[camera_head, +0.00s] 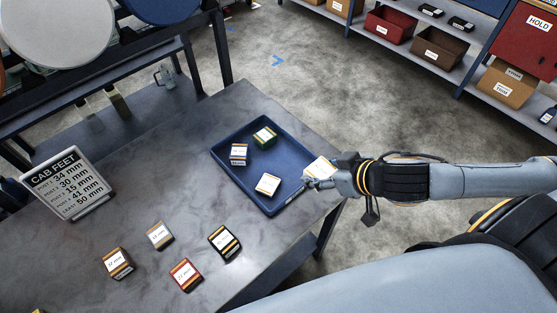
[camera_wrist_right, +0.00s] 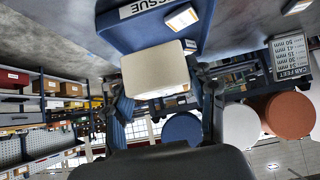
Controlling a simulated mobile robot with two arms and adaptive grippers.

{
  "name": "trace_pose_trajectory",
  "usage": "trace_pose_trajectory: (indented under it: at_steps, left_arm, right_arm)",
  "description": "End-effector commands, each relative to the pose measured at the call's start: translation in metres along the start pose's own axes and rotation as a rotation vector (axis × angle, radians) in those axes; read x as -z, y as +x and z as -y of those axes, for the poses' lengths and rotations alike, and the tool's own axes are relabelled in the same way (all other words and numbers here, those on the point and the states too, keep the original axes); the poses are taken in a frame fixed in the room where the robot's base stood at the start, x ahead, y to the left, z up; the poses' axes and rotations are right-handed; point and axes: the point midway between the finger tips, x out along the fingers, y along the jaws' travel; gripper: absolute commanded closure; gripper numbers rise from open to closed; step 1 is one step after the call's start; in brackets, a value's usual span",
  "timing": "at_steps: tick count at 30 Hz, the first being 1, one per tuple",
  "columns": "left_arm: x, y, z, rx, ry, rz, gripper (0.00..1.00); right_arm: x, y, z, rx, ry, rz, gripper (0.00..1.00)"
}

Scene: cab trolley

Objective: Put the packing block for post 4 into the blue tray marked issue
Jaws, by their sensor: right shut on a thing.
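My right gripper (camera_head: 320,182) is shut on a pale cream block (camera_head: 319,168) at the right edge of the blue tray (camera_head: 226,164). In the right wrist view this block (camera_wrist_right: 157,72) sits between the fingers, with the tray (camera_wrist_right: 118,38) and its ISSUE label (camera_wrist_right: 146,6) behind it. Its size marking cannot be read. The tray holds a green-sided block (camera_head: 264,135), a dark-sided block (camera_head: 239,154) and a cream block (camera_head: 268,185). The CAB FEET sign (camera_head: 68,183) appears to read 41 mm for post 4. My left gripper is not in view.
On the grey table (camera_head: 95,235) lie a brown block (camera_head: 117,263), a pale block (camera_head: 160,235), a red block (camera_head: 185,274) and a black block (camera_head: 223,242). A dark rack (camera_head: 200,55) stands behind. Shelves with bins (camera_head: 438,48) are beyond the floor.

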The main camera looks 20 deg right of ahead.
Motion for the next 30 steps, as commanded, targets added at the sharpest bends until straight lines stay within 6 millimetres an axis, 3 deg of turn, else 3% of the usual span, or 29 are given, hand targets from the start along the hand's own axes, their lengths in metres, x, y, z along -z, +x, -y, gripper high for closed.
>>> trace_pose_trajectory:
  at_steps: [1,3,4,11,18,26,30]
  left_arm:
    - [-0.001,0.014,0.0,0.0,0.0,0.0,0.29]
    - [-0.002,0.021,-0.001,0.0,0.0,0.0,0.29]
    - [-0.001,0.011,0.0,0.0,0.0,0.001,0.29]
    - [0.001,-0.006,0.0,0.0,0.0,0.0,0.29]
    - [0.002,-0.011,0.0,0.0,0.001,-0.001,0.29]
    - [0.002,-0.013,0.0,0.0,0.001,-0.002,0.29]
    - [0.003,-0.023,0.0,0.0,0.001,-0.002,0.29]
  right_arm:
    - [0.0,0.012,-0.003,-0.002,0.002,-0.01,0.79]
    - [0.006,0.022,-0.007,-0.001,0.003,-0.012,0.79]
    - [0.013,0.025,-0.01,-0.003,0.008,-0.011,0.79]
    - [0.034,0.077,-0.029,-0.001,0.006,-0.007,0.79]
    - [0.024,0.132,-0.04,0.0,0.002,-0.002,0.79]
    - [0.021,0.156,-0.046,0.0,0.001,-0.004,0.79]
    - [0.006,0.169,-0.046,0.0,0.001,0.0,0.79]
